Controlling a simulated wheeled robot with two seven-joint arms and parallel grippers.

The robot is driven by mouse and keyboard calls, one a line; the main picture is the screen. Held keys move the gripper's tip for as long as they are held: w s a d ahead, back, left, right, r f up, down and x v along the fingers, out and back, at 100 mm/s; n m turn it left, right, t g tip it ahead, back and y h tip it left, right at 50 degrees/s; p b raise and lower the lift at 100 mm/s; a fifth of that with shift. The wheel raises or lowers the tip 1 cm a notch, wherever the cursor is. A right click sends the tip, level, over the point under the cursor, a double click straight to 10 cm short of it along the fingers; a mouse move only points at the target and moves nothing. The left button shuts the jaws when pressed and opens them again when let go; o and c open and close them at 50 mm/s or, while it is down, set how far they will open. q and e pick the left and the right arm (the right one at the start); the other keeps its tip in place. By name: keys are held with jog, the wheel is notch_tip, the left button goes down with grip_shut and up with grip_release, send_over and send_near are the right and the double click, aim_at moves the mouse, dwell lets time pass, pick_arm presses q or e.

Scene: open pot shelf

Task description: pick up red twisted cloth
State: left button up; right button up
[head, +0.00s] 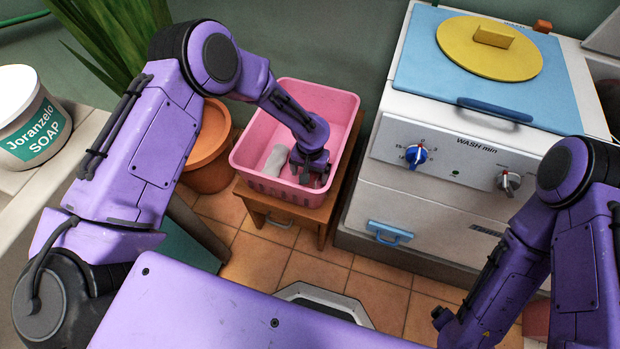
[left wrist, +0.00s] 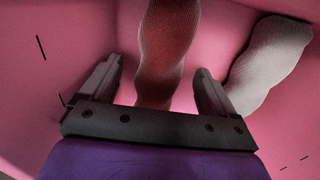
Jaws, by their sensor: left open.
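The red twisted cloth (left wrist: 165,52) lies in the pink basket (head: 255,120). In the left wrist view it runs between the two fingers of my left gripper (left wrist: 158,75), dark red and wavy, with a gap on either side. The gripper is open, and I cannot tell its exact height above the cloth. In the head view my left gripper (head: 311,178) is down inside the basket and hides most of the red cloth. My right arm shows at the right, but its gripper is out of sight.
A grey twisted cloth (head: 275,161) lies in the basket left of the gripper; it also shows in the left wrist view (left wrist: 268,65). The basket stands on a wooden stool (head: 282,208). A white washing machine (head: 440,205) is to the right, an orange pot (head: 207,150) to the left.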

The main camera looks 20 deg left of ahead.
pick_arm(q)
jog(key=shift+f, duration=0.1)
jog(key=c, duration=1.3)
